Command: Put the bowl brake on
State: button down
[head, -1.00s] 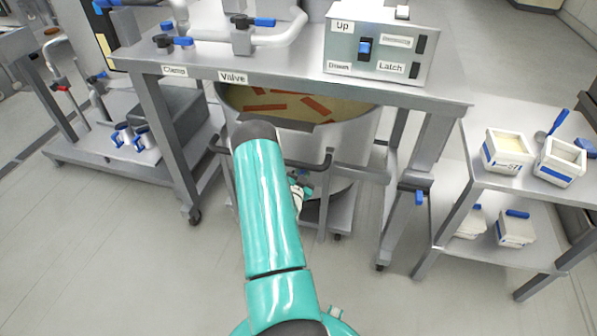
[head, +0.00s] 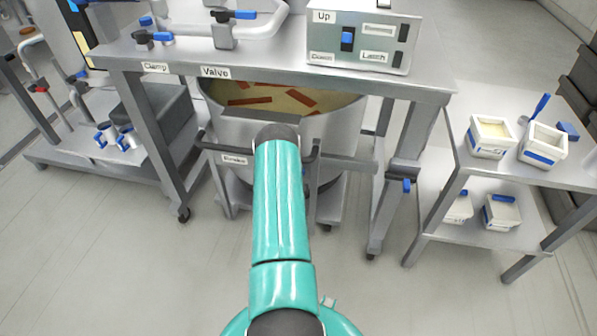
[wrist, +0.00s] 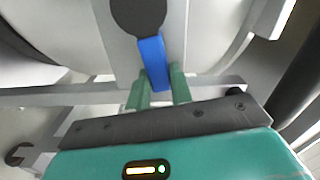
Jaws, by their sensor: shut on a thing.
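The big steel bowl (head: 335,130) stands under the bench on a wheeled frame, with orange pieces in a pale mix. A "Brake" label (head: 235,160) is on the bowl frame, left of my arm. In the wrist view, a blue lever handle (wrist: 152,52) hangs from a dark round pivot (wrist: 138,14) on a grey upright. My gripper (wrist: 160,84) has its two green fingers shut on the lower end of this blue brake lever. In the head view my teal arm hides the gripper and the lever.
The steel bench (head: 270,78) spans above the bowl, with a control box (head: 362,42) and blue-handled valve (head: 225,30) on top. A side table (head: 435,175) with white tubs stands at right. A low cart (head: 75,155) stands at left. The front floor is clear.

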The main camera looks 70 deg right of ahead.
jog(key=shift+f+m, duration=0.65)
jog(key=shift+m, duration=0.35)
jog(key=c, duration=1.2)
grip_release()
jog(key=shift+c, duration=0.2)
jog(key=shift+a, duration=0.15)
jog(key=s+a, duration=0.2)
jog(key=a, duration=1.1)
jog(key=shift+a, duration=0.25)
